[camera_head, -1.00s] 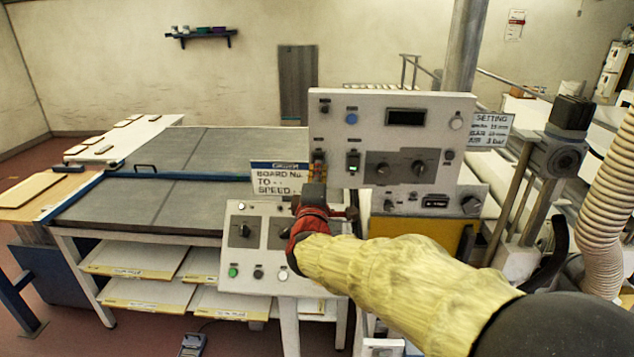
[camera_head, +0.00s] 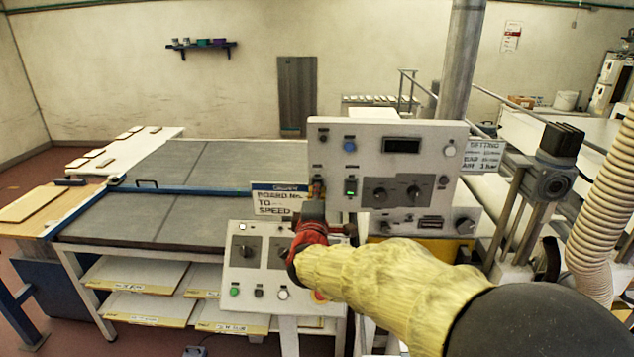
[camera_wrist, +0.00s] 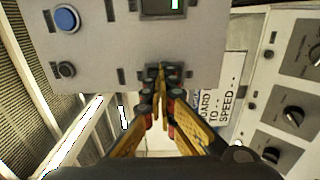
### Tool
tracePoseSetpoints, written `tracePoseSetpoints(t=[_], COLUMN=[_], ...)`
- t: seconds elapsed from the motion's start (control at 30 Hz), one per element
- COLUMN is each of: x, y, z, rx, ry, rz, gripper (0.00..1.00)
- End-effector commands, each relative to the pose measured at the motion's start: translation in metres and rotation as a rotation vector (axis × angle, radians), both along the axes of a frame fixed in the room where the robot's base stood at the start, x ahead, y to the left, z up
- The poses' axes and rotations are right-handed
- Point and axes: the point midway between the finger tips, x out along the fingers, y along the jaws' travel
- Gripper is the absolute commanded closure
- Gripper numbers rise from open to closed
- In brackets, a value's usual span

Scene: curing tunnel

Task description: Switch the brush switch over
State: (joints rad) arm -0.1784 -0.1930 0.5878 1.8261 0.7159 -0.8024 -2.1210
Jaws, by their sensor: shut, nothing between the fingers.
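My gripper (camera_head: 317,190) is shut and empty, with its yellow-and-black fingers pointing at the left edge of the upper grey control panel (camera_head: 425,165). The wrist view shows the fingertips (camera_wrist: 160,72) together at or very near that panel; whether they touch cannot be told. A small dark part at the tips is mostly hidden by them. A green-lit rocker switch (camera_head: 350,187) is just right of the tips; its lit window shows in the wrist view (camera_wrist: 160,5). The labels are too small to read, so I cannot tell which switch is the brush switch.
A blue button (camera_head: 349,146), a black knob (camera_head: 323,137) and a dark display (camera_head: 402,145) are on the same panel. A lower panel (camera_head: 240,268) has knobs and buttons. A "BOARD No. A conveyor table (camera_head: 150,215) is left.

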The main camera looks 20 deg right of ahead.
Motion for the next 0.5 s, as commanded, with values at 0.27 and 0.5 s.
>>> tracePoseSetpoints(t=[0.27, 0.5], x=[0.0027, 0.0035], y=[-0.0011, -0.0011], z=[0.0086, 0.0110], rx=[0.021, 0.038], ry=[0.064, 0.116], rz=[-0.001, 0.000], gripper=[1.00, 1.00])
